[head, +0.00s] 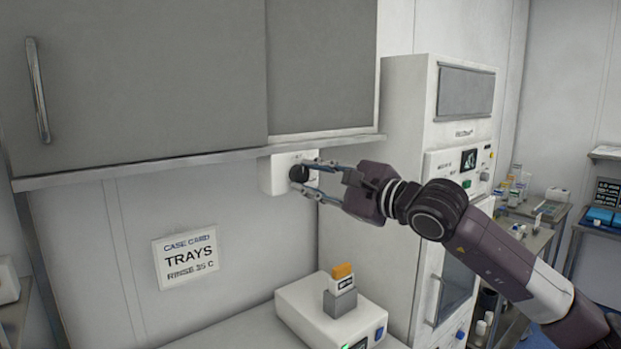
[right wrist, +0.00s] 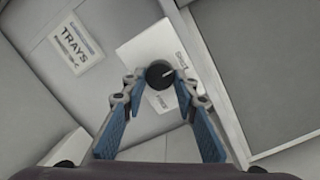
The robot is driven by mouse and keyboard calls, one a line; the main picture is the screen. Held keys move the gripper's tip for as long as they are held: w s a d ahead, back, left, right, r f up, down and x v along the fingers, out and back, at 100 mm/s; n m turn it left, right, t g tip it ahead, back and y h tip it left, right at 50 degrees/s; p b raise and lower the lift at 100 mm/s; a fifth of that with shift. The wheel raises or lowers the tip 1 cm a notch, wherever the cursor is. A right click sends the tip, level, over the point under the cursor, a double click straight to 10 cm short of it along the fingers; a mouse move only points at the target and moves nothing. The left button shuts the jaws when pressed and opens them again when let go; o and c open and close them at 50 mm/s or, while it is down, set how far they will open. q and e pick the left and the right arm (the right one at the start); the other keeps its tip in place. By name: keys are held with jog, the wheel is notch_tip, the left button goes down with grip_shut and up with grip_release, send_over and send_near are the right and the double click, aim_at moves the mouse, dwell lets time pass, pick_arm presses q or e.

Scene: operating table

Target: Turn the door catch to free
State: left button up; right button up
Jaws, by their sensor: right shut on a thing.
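The door catch is a round black knob (head: 299,173) on a white box (head: 273,176) under the wall cabinet's lower edge. In the right wrist view the knob (right wrist: 159,73) carries a pale pointer line, and the white box (right wrist: 150,48) has printed words, one seeming to read "FREE". My right gripper (head: 306,176) reaches in from the right with its fingers above and below the knob, shut on it. In the right wrist view its fingertips (right wrist: 158,82) are on either side of the knob. My left gripper is not in view.
The grey cabinet (head: 150,80) with a vertical handle hangs above. A "TRAYS" sign (head: 186,257) is on the wall. A white device (head: 300,310) holding an orange-capped container (head: 342,277) stands below. A tall white unit (head: 400,110) stands behind my right arm.

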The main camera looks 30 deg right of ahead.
jog(key=shift+f, duration=0.1)
jog(key=m+b, duration=0.3)
jog(key=b, duration=0.1)
jog(key=shift+a+f+m, duration=0.1)
jog(key=shift+f+m, duration=0.1)
jog(key=shift+m, duration=0.2)
jog(key=m+t+b, duration=0.1)
jog(key=m+b, duration=0.2)
jog(key=m, duration=0.1)
jog(key=shift+m+b, duration=0.35)
jog(key=shift+m, duration=0.05)
jog(key=m+b, duration=0.2)
jog(key=m, duration=0.2)
jog(key=shift+a+m+h+b, duration=0.15)
jog(key=shift+m+h+b, duration=0.15)
jog(key=shift+m+h, duration=0.1)
jog(key=shift+a+m+t+h+b, duration=0.1)
jog(key=shift+m+t+h+b, duration=0.25)
jog(key=shift+m, duration=1.1)
jog(key=shift+m+t+h+b, duration=0.15)
jog(key=shift+m+b, duration=0.35)
jog(key=shift+m, duration=0.95)
jog(key=o, duration=1.2)
jog(key=shift+c, duration=0.2)
jog(key=shift+s, duration=0.1)
